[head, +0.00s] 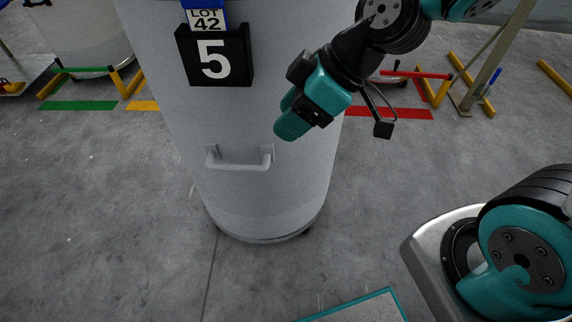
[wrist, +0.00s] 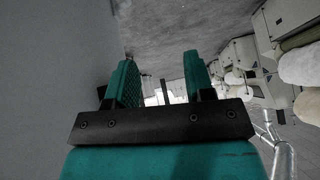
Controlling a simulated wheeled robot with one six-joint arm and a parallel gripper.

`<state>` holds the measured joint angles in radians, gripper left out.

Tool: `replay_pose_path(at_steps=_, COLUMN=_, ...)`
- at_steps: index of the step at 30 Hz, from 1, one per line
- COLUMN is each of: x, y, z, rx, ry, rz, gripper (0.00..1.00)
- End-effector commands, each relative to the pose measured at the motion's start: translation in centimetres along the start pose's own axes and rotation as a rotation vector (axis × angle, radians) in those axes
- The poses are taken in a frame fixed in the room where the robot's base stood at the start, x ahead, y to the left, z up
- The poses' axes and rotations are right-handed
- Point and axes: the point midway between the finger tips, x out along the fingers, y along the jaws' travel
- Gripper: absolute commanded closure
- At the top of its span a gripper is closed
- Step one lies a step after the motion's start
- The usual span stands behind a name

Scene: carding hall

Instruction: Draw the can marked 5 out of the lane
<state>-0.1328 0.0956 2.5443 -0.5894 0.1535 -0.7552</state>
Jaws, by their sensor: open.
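The can marked 5 (head: 250,115) is a tall light-grey cylinder standing upright on the floor in the middle of the head view. It bears a black plate (head: 238,60) with a white 5 and a blue "LOT 42" card (head: 207,18) above it. A pale bar handle (head: 240,163) sits low on its front. My gripper (head: 286,122) is above and right of the handle, in front of the can's right side, apart from the handle. In the wrist view my gripper (wrist: 162,78) has its teal fingers spread with nothing between them. A plain grey surface, likely the can's wall, fills the left there.
Another pale can (head: 85,40) stands at the back left. Green (head: 80,105) and red (head: 400,113) floor strips and yellow rails (head: 440,92) lie either side of the can. The grey floor in front is open. Pale machinery (wrist: 245,60) shows in the wrist view.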

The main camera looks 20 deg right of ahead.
Motion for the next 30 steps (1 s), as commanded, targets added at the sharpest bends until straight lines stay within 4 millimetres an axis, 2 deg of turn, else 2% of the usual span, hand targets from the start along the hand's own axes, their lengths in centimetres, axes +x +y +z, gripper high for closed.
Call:
replay_pose_path(at_steps=1, x=3.9, y=1.6, z=2.3, rx=-0.044, ry=0.032, rz=0.016, gripper=0.52)
replay_pose_path(at_steps=3, x=6.3, y=3.4, z=3.4, rx=-0.122, ry=0.076, rz=0.056, gripper=0.52)
replay_pose_path(at_steps=6, x=8.7, y=5.2, z=4.6, rx=-0.203, ry=0.116, rz=0.108, gripper=0.52)
replay_pose_path(at_steps=11, x=9.9, y=6.6, z=5.2, rx=-0.267, ry=0.141, rz=0.156, gripper=0.52)
replay_pose_path(at_steps=23, x=10.0, y=6.7, z=5.0, rx=-0.277, ry=0.143, rz=0.161, gripper=0.52)
replay_pose_path(at_steps=26, x=10.9, y=6.8, z=4.9, rx=-0.277, ry=0.142, rz=0.159, gripper=0.52)
replay_pose_path(at_steps=30, x=13.1, y=7.0, z=4.7, rx=-0.278, ry=0.141, rz=0.156, gripper=0.52)
